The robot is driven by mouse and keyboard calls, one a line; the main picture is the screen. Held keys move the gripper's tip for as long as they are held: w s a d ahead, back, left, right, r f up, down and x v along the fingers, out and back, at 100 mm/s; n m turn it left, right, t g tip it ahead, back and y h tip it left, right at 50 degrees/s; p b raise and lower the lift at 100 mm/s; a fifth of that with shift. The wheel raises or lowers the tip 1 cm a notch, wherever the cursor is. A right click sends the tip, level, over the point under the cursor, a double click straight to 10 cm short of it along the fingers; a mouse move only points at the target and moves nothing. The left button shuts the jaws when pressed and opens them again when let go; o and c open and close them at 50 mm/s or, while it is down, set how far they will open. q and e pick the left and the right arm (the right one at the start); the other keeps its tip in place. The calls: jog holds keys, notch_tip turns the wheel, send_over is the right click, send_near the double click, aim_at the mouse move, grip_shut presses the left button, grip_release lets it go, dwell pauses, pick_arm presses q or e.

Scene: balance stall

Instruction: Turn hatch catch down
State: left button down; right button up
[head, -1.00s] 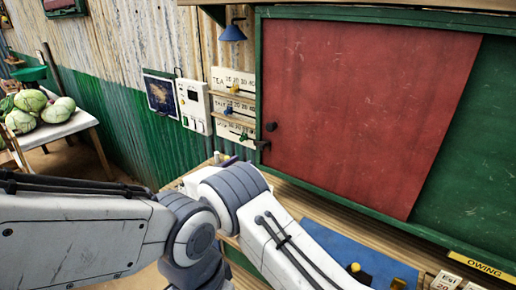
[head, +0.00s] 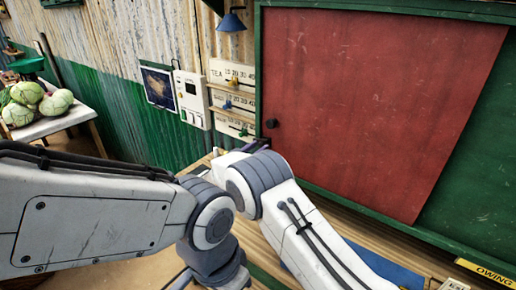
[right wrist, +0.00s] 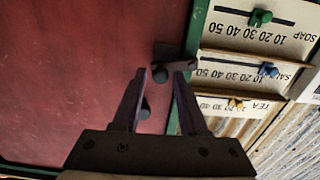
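The red hatch panel (head: 365,105) is in its green frame and also fills the left of the right wrist view (right wrist: 60,80). The dark hatch catch (right wrist: 187,65) is at the panel's edge in the right wrist view, lying roughly crosswise over the frame edge, with a round end. My right gripper (right wrist: 160,74) is open and empty, its fingertips on either side of that round end; contact cannot be told. In the head view my arm mostly hides the catch and gripper. A dark round knob (head: 271,123) sits on the panel.
Slider boards for tea, salt and soap (head: 231,97) hang beside the hatch frame. A white wall box (head: 192,99) and dark picture (head: 158,87) are left of them. A wooden counter (head: 345,218) runs below. Cabbages (head: 36,103) lie on a table at far left.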

grip_shut()
pick_arm(q)
notch_tip(320, 180, down, 5)
jog(key=b, duration=0.5)
pick_arm(e)
jog(key=f+m, duration=0.1)
jog(key=m, duration=0.2)
jog(key=shift+f, duration=0.1)
pick_arm(q)
jog(key=shift+r, duration=0.1)
pick_arm(e)
jog(key=shift+o, duration=2.2)
grip_release()
jog(key=shift+s, duration=0.1)
